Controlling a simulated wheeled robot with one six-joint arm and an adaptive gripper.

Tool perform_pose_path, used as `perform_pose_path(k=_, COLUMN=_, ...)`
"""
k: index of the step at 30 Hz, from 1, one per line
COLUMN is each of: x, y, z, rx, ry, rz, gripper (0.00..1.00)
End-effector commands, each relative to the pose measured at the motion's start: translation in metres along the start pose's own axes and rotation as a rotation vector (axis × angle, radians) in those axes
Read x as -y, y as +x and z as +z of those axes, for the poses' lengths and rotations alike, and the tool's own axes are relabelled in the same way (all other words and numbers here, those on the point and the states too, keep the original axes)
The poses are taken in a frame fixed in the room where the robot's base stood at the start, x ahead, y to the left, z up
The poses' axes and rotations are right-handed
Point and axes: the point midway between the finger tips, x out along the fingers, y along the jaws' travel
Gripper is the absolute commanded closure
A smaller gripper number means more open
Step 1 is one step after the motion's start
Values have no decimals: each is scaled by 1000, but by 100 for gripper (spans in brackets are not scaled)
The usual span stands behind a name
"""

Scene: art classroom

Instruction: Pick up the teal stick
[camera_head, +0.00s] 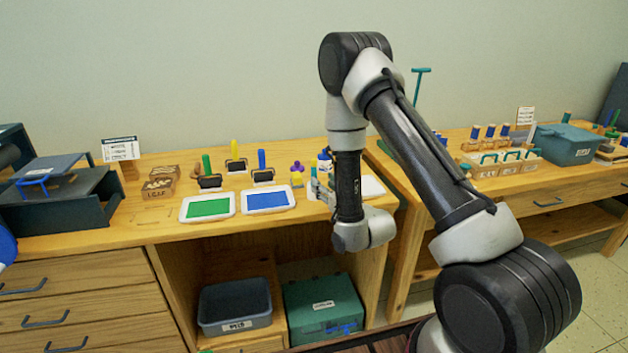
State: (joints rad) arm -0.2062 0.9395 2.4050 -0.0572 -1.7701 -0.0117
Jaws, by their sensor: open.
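A thin teal upright stick with a short crossbar on top (420,85) shows behind my arm, at the right-hand table; my arm hides its lower part. I cannot tell for sure that it is the task's teal stick. My gripper (317,187) is over the right end of the left wooden counter, beside the blue tray. It is partly hidden by my wrist, open, and well left of the teal stick. I see nothing held in it.
A green tray (208,207) and a blue tray (268,199) lie on the left counter (130,231), with coloured-handled rollers behind them. The right table holds a wooden rack (498,170) and a teal box (566,144). A gap separates the two tables.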

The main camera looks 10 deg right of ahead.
Motion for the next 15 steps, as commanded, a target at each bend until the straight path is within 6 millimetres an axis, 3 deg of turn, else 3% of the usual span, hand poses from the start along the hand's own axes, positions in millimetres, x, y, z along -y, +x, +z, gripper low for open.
perform_pose_path(k=15, x=-1, y=69, z=1, rx=-5, ry=0, rz=0, gripper=58)
